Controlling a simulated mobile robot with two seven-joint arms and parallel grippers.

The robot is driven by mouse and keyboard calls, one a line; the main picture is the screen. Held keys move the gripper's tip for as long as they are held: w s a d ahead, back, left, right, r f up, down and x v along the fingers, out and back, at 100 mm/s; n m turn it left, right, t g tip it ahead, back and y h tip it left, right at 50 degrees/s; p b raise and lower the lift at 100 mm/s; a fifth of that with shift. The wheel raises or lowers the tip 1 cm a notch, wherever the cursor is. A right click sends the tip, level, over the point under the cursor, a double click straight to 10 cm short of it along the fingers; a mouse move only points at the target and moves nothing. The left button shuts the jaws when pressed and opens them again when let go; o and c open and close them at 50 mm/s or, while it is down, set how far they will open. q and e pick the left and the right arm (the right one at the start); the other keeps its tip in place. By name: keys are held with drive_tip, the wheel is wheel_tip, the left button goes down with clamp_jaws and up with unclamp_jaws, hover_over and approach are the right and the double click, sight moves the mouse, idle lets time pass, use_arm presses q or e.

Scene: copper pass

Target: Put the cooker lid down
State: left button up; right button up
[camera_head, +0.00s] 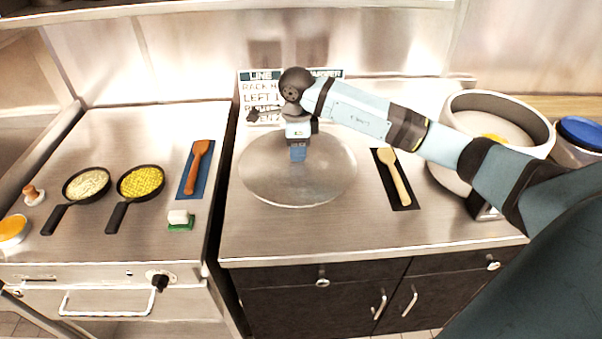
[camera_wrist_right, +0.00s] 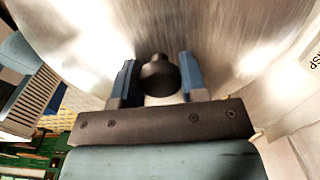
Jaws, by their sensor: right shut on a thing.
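The cooker lid (camera_head: 330,185) is a wide, round, shiny disc over the steel counter, left of the cooker. My right gripper (camera_head: 298,153) points down at its middle and is shut on the lid's knob. In the right wrist view the dark round knob (camera_wrist_right: 158,75) sits between the blue fingers (camera_wrist_right: 156,82), with the shiny lid (camera_wrist_right: 215,35) behind it. I cannot tell whether the lid touches the counter or hangs just above it. The round cooker (camera_head: 545,133) stands open at the right, with something yellow inside. My left gripper is not in view.
A wooden spatula (camera_head: 394,175) lies on a dark mat right of the lid. A lettered sign (camera_head: 257,100) stands behind it. On the left counter are two pans (camera_head: 88,184) (camera_head: 140,182), a brown spatula (camera_head: 197,165) and a white block (camera_head: 178,217). The counter's front strip (camera_head: 330,235) is clear.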

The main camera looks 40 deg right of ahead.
wheel_tip(320, 180, down, 11)
drive_tip(key=shift+r+p, duration=0.15)
drive_tip(key=shift+p, duration=0.4)
drive_tip(key=shift+f, duration=0.2)
drive_tip(key=o, duration=1.2)
drive_tip(key=shift+r, duration=0.15)
wheel_tip(320, 180, up, 12)
drive_tip(key=shift+b, duration=0.95)
